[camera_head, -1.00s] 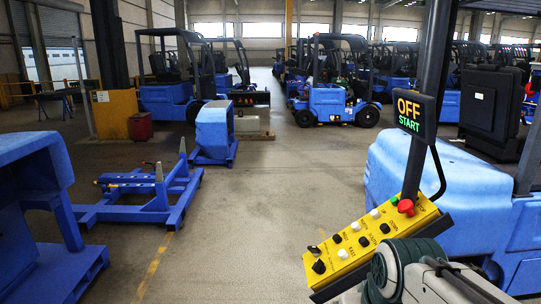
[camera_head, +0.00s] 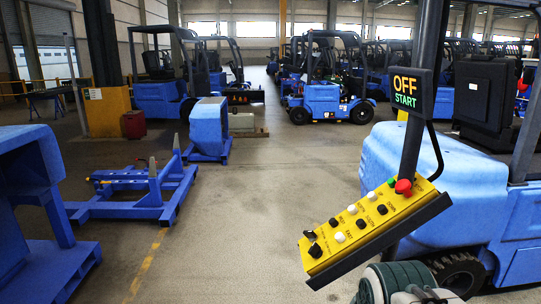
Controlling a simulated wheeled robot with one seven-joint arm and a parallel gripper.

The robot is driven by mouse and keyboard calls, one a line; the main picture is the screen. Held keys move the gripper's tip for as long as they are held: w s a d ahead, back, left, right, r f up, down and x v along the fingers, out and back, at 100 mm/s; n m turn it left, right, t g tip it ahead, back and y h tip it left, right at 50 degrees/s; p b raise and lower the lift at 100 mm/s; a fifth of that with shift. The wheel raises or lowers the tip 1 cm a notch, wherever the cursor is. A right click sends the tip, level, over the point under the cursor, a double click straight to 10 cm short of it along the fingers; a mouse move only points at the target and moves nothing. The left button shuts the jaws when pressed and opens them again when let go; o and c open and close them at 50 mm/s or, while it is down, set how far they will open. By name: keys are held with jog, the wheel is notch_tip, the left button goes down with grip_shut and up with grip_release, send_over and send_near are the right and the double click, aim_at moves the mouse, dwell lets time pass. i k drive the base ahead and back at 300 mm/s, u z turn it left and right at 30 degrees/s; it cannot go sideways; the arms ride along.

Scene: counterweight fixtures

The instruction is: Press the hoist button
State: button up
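A yellow control panel (camera_head: 362,226) is mounted, tilted, on a dark post at the right. It carries black and white buttons in rows, a green button (camera_head: 391,182) and a red mushroom button (camera_head: 403,187) at its upper end. Small labels stand beside the buttons, but they are too small to tell surely which one is the hoist button. A display (camera_head: 407,92) above the panel reads OFF in orange and START in green. Part of my own arm shows at the bottom edge, below the panel and apart from it in the picture. My gripper's fingertips are not in view.
A blue machine body (camera_head: 440,190) stands behind the panel at the right. A blue floor frame (camera_head: 130,207) and another blue machine (camera_head: 30,200) are at the left. Blue forklifts (camera_head: 325,100) stand farther back. The middle floor is clear.

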aim_at(391, 181)
jog(key=u, duration=2.85)
jog(key=k, duration=0.7)
jog(key=z, duration=2.85)
jog(key=i, duration=0.5)
jog(key=u, duration=0.05)
